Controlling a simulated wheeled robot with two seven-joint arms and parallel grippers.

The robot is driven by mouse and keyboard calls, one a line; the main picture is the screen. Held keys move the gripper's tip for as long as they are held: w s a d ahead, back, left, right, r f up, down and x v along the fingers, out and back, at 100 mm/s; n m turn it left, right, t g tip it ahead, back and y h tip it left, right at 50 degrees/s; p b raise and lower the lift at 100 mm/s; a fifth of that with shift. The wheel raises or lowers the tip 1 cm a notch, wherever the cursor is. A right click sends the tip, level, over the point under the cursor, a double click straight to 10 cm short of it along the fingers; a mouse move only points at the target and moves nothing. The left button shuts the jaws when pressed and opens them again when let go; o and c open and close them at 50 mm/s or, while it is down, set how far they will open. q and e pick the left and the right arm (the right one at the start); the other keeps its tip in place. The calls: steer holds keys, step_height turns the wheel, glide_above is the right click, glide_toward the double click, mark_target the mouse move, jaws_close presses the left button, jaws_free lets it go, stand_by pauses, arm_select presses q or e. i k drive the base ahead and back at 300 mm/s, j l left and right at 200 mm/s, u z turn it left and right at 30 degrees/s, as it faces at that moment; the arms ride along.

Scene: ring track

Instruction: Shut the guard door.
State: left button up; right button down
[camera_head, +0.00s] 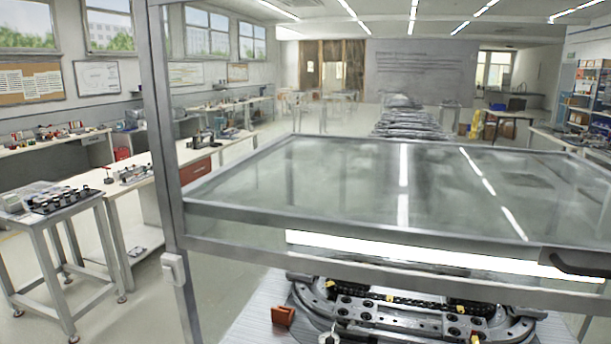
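The guard door (330,178) is a clear panel in a grey metal frame. It stands raised, lying nearly flat above the ring track (405,308), with the space under its front edge open. A black handle (578,262) sits at the right of its front edge, cut off by the picture's edge. A grey upright post (163,120) stands at the door's left, with a small light-grey latch-like block (174,268) on it. Neither of my grippers is in view, and nothing is seen touching the door or handle.
A small metal table (60,210) with parts stands at the left, in front of long workbenches (150,165). Open floor lies between that table and the machine.

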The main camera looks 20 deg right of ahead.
mark_target(594, 263)
steer(key=z, duration=1.3)
